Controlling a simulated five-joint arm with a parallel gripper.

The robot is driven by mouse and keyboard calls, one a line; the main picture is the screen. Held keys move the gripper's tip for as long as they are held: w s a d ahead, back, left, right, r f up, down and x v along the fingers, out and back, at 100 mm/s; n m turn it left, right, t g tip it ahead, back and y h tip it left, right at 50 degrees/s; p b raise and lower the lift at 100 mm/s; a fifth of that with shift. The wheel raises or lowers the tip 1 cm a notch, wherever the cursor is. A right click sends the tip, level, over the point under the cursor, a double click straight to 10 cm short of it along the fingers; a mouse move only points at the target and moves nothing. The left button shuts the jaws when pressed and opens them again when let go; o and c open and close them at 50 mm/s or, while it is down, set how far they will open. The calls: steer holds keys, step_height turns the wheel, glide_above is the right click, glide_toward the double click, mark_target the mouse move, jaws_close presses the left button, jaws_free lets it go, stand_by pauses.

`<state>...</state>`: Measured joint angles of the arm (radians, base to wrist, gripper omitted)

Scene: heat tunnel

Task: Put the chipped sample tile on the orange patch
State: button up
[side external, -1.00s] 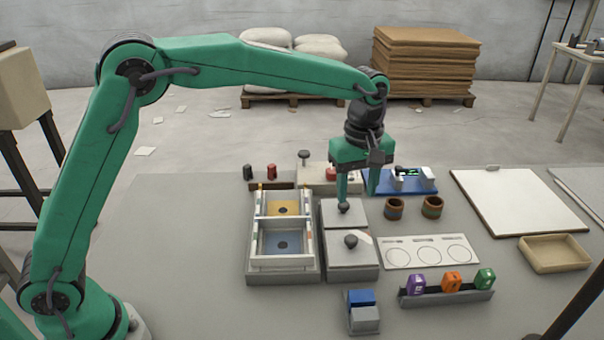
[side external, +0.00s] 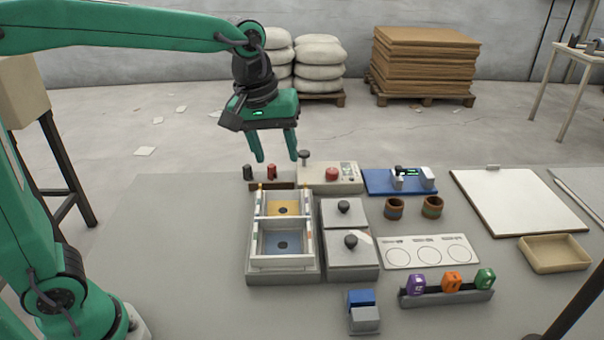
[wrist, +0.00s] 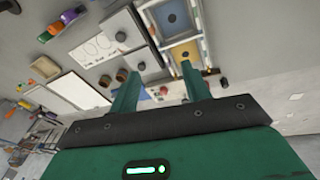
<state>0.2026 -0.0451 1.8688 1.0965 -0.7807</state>
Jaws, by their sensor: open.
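My gripper (side external: 276,158) is open and empty, raised above the back left of the bench; its fingers also show in the wrist view (wrist: 160,68). The orange patch (side external: 273,207) is the yellow-orange floor of the back bay of a white-framed unit, with a dark round spot on it; it also shows in the wrist view (wrist: 181,50). My gripper is above and behind that bay. I cannot make out a chipped sample tile in either view. Two grey covers with black knobs, the back one (side external: 331,218) and the front one (side external: 345,262), lie right of the bays.
The front bay (side external: 268,247) has a blue floor. A red-button box (side external: 347,182), a blue device (side external: 382,185), two brown cups (side external: 393,214), a white three-circle plate (side external: 403,255), a tan tray (side external: 560,262) and a rack of coloured tags (side external: 440,298) stand to the right. The left bench is clear.

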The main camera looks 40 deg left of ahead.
steer(key=s+a+f+m+t, duration=0.1)
steer(key=s+a+m, duration=0.2)
steer(key=s, duration=0.5)
steer(key=s+a+f+m+t, duration=0.2)
steer(key=s+a, duration=0.3)
steer(key=s, duration=0.3)
steer(key=shift+m+y, duration=0.3)
steer(key=shift+m, duration=0.5)
